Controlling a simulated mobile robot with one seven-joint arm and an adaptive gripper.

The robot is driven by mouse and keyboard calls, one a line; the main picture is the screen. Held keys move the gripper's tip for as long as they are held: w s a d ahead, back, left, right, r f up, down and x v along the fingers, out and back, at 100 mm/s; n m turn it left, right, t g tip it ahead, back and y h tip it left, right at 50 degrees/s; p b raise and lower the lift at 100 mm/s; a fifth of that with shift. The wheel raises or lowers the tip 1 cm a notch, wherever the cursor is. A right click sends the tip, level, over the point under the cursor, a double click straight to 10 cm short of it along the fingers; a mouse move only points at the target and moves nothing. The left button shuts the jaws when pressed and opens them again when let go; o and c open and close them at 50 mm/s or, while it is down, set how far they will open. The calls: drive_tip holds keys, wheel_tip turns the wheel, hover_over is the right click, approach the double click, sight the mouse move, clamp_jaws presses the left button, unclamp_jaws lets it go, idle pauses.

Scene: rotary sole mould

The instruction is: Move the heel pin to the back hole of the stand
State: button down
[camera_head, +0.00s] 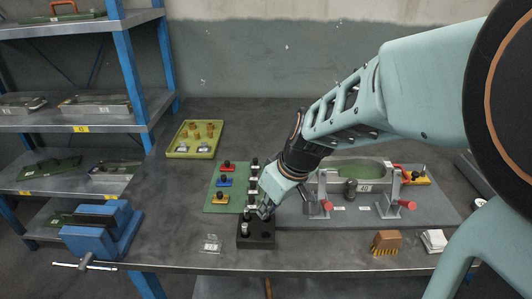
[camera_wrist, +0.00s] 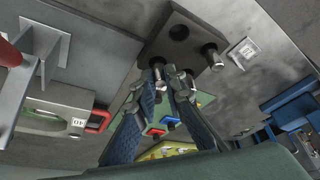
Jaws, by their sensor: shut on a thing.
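The stand is a black block (camera_head: 256,237) near the front edge of the bench, and it also shows at the top of the wrist view (camera_wrist: 196,22). My gripper (camera_head: 264,210) is just over the stand. In the wrist view, its fingertips (camera_wrist: 168,74) are shut on a small metal pin, the heel pin (camera_wrist: 158,73). The pin is close to the stand; I cannot tell whether its lower end is in a hole. Another metal pin (camera_wrist: 210,54) stands in the stand, and an open hole (camera_wrist: 178,32) shows beside it.
A green board (camera_head: 216,206) with red, blue and yellow blocks lies behind the stand. The clamped mould (camera_head: 350,172) is to the right. A yellow-green tray (camera_head: 180,150), a blue vice (camera_head: 100,228), a label card (camera_head: 211,244) and a brush (camera_head: 386,242) are around.

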idle(0.6)
idle(0.3)
drive_tip(key=c, duration=1.9)
unclamp_jaws()
drive_tip(key=shift+o, duration=0.4)
drive_tip(key=o, duration=0.4)
drive_tip(key=shift+r+p, duration=2.2)
drive_tip(key=shift+r, duration=1.3)
